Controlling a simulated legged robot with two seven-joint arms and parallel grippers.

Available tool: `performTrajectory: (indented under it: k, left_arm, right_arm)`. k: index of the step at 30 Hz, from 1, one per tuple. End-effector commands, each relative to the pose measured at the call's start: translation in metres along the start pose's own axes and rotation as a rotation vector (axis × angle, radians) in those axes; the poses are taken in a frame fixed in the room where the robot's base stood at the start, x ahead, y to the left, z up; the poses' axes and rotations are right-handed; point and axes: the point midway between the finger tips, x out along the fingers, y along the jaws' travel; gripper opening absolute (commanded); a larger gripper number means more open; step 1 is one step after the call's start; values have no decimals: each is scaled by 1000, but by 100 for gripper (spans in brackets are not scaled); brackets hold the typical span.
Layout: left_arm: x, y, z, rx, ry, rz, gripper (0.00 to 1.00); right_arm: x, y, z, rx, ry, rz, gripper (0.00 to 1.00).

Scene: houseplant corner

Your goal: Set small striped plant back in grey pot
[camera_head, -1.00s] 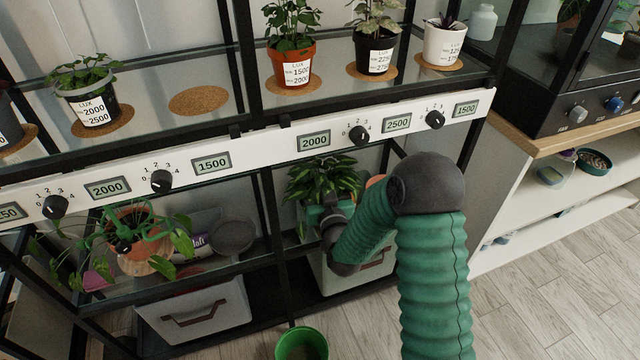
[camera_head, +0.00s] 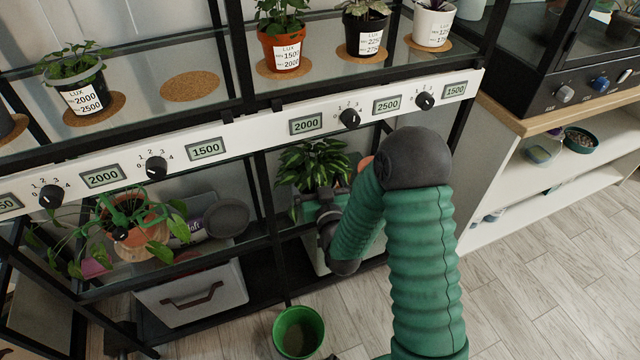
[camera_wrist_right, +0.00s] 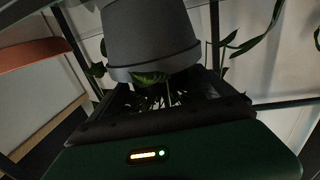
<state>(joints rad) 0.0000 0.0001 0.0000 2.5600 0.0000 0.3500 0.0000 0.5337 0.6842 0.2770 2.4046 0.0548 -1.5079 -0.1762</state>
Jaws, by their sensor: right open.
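A leafy green plant with pale-marked leaves (camera_head: 312,165) stands on the lower shelf behind my right gripper in the head view. I cannot tell for sure whether it is the small striped plant. My right gripper (camera_head: 322,205) is open in front of the plant's base, which it hides from the head. In the right wrist view a grey pot (camera_wrist_right: 150,38) appears upside down, its rim towards the gripper. Green leaves (camera_wrist_right: 150,78) show at that rim and between the jaws. Whether the jaws touch anything cannot be seen.
A trailing plant in a terracotta pot (camera_head: 128,218) and a dark round dish (camera_head: 226,218) are at the lower left. Potted plants and an empty cork mat (camera_head: 190,86) are on the upper shelf. A green bucket (camera_head: 298,332) stands on the floor.

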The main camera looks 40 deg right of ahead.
Motion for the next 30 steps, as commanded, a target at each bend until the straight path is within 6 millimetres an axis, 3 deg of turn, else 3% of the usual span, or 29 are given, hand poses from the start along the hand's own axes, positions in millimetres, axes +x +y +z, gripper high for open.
performTrajectory:
  k: [5,7,12,30]
  left_arm:
    - [-21,0,-5,0,-1,0,36]
    - [-46,0,-11,0,0,0,36]
    - [-70,0,-17,0,1,0,36]
    - [-73,0,-17,0,0,0,36]
  right_arm:
    - [-52,-1,-6,0,-8,-2,93]
    - [-56,0,-10,2,-10,0,93]
    - [-70,0,-6,1,-6,0,93]
    - [-77,0,0,-1,0,0,93]
